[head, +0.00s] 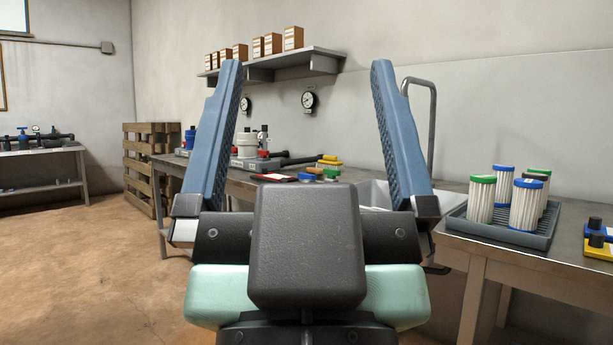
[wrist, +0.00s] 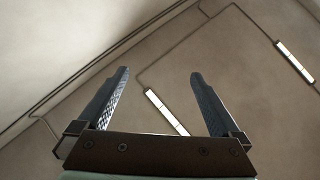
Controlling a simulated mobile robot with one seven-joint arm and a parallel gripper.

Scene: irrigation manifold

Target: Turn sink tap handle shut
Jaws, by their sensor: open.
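My gripper (head: 303,85) is raised in front of the head camera with its two blue fingers wide apart and nothing between them. It also shows open in the wrist view (wrist: 158,78), against the ceiling. The sink (head: 373,194) is a pale basin set in the bench, partly hidden behind my right finger. The grey sink tap (head: 432,110) has a tall curved spout rising behind that finger. The tap handle cannot be made out; my gripper hides much of the sink area. My gripper is well in front of the sink and touches nothing.
A grey tray (head: 510,235) with several white filter cartridges stands on the right bench. The left part of the bench holds a white-topped pump unit (head: 247,145) and small coloured parts. A wooden pallet (head: 150,165) leans at the back wall. Floor (head: 85,270) at left is clear.

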